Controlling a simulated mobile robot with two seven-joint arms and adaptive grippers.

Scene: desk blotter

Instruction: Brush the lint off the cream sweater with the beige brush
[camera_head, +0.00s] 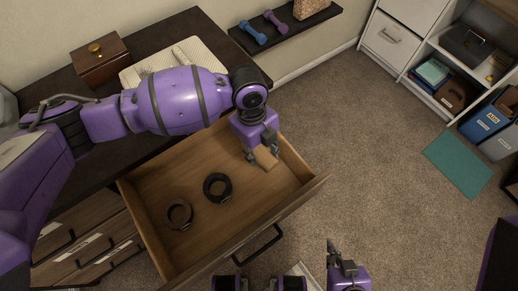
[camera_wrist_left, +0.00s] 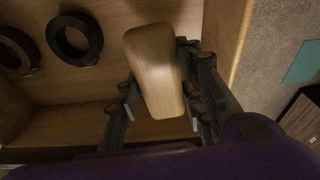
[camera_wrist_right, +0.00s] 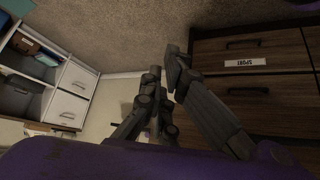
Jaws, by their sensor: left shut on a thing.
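The cream sweater (camera_head: 196,49) lies folded on the dark desk, partly hidden behind my left arm. The beige brush (camera_head: 265,159) is inside the open wooden drawer, at its right end. My left gripper (camera_head: 262,154) reaches down into the drawer and is shut on the brush. In the left wrist view the brush (camera_wrist_left: 155,72) shows as a pale wooden block between the two fingers. My right gripper (camera_wrist_right: 163,82) is empty and away from the drawer, near the drawer fronts; its fingertips are close together, and whether they touch is unclear.
The open drawer (camera_head: 150,233) also holds two dark rolled belts (camera_head: 217,187) and (camera_head: 179,214). A wooden box (camera_head: 101,60) stands on the desk left of the sweater. A wall shelf (camera_head: 318,28) carries dumbbells.

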